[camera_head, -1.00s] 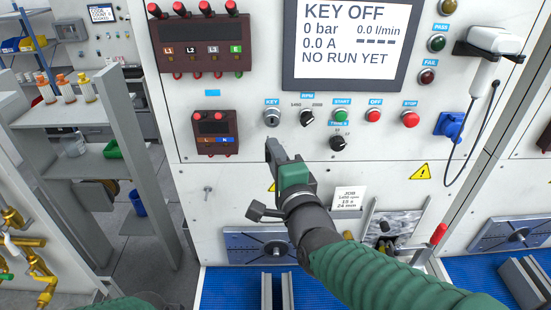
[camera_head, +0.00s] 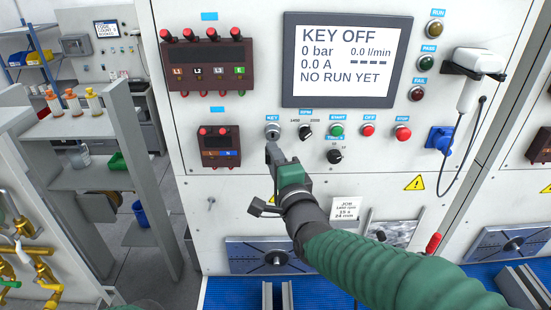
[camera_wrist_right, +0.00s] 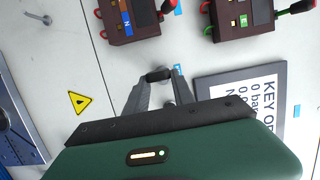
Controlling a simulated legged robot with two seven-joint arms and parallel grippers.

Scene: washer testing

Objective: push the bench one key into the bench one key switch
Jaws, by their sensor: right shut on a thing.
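The bench one key switch (camera_head: 272,130) is a round metal lock under a blue KEY label on the white panel. My right gripper (camera_head: 271,149) is just below it in the head view, fingers toward the panel. It is shut on the bench one key, which the fingers mostly hide. In the right wrist view a dark rounded piece, apparently the key (camera_wrist_right: 158,75), shows between the fingertips of my right gripper (camera_wrist_right: 154,84), beside the blue label. I cannot tell whether the key touches the switch. The screen (camera_head: 350,60) reads KEY OFF. My left gripper is not in view.
RPM knob (camera_head: 305,132), green start button (camera_head: 337,131) and red buttons lie right of the switch. A dark terminal box (camera_head: 219,147) is close on the left. A clamp plate (camera_head: 270,256) and blue mat lie below.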

